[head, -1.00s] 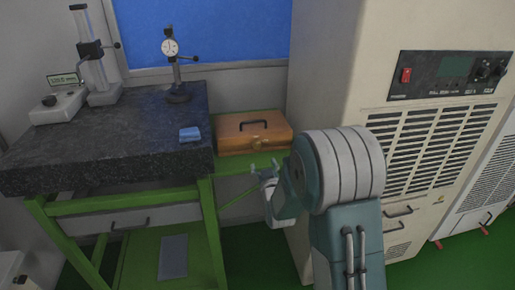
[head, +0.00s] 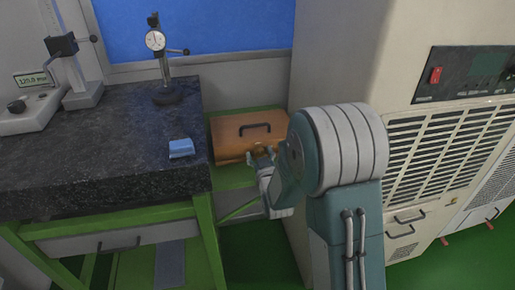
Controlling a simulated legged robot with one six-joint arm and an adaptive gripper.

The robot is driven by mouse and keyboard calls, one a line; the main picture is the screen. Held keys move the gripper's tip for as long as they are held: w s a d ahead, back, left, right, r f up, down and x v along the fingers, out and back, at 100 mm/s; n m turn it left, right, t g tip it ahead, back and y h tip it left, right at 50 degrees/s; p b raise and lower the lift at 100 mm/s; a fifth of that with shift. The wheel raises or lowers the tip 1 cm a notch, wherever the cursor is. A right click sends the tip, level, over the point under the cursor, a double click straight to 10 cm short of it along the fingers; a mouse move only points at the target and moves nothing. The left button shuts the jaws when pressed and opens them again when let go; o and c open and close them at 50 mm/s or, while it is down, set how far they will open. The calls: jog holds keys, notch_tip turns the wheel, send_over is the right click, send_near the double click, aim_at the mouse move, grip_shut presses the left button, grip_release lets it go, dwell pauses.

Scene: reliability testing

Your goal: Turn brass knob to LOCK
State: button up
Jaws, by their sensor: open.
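An orange-brown box (head: 226,138) with a dark handle (head: 255,129) on top sits on a green surface to the right of the granite table. A small brass knob (head: 256,150) shows on the box's front side, partly covered by my gripper. My gripper (head: 260,156) is open, with its fingertips at or just in front of the knob. I cannot tell whether they touch it. Any LOCK marking and the knob's angle are too small or hidden to read.
A dark granite table (head: 100,145) on a green frame stands at left, holding a dial gauge stand (head: 160,60), a height gauge (head: 75,75) and a blue block (head: 181,148). A large beige cabinet (head: 370,60) stands close at right.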

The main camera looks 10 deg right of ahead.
jog(key=shift+c, duration=0.3)
grip_shut()
jog(key=shift+m, duration=0.3)
jog(key=m, duration=0.3)
jog(key=shift+m, duration=0.4)
jog(key=m, duration=0.4)
jog(key=shift+m, duration=0.3)
jog(key=m, duration=0.4)
jog(key=shift+a+m, duration=0.1)
jog(key=shift+m, duration=0.2)
jog(key=m, duration=0.4)
jog(key=shift+m, duration=0.3)
